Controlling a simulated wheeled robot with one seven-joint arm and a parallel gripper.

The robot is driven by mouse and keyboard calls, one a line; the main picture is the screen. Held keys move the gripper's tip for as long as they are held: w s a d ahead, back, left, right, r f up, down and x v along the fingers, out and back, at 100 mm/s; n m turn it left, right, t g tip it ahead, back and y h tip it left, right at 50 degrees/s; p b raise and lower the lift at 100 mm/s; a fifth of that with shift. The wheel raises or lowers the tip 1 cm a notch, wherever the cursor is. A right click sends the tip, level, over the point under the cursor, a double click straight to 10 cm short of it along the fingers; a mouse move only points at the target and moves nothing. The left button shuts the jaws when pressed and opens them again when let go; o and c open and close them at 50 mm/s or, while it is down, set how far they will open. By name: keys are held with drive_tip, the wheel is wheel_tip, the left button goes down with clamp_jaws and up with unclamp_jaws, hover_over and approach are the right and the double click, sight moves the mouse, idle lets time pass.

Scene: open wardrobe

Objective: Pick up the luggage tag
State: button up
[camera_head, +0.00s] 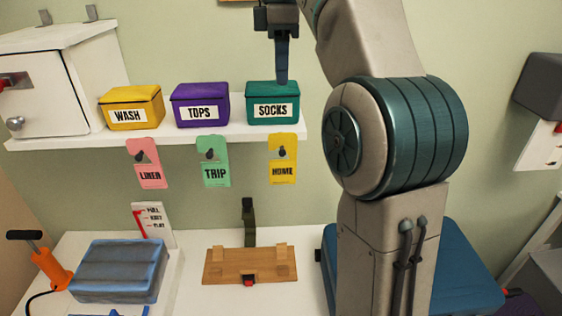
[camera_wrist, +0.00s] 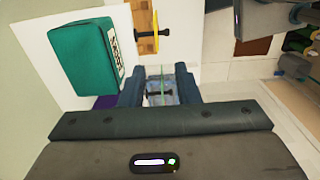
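Three tags hang from pegs along the shelf's front edge: a pink LINEN tag (camera_head: 147,174), a green TRIP tag (camera_head: 215,174) and a yellow HOME tag (camera_head: 283,171). The yellow tag, with its dark peg, also shows in the wrist view (camera_wrist: 144,14). My gripper (camera_head: 282,80) points down, appearing above the teal SOCKS box in the head view. In the wrist view my gripper (camera_wrist: 158,88) has its two fingers apart, with nothing held. A dark peg and a thin green edge show beyond the gap; I cannot tell whether that is the green tag.
The shelf (camera_head: 60,142) carries the yellow WASH box (camera_head: 132,93), purple TOPS box (camera_head: 200,91) and teal SOCKS box (camera_head: 272,88). Open air lies before the tags.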

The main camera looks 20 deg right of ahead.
wheel_tip(320, 180, down, 8)
drive_tip(key=shift+f+b, duration=0.2)
drive_tip(key=shift+b, duration=0.7)
drive_tip(key=shift+w+d+f+p, duration=0.1)
drive_tip(key=shift+w+f+p, duration=0.1)
drive_tip(key=shift+f, duration=1.1)
drive_tip(key=shift+w+d+f+p, duration=0.1)
drive_tip(key=shift+f+p, duration=0.05)
drive_tip(key=shift+f, duration=1.15)
clamp_jaws()
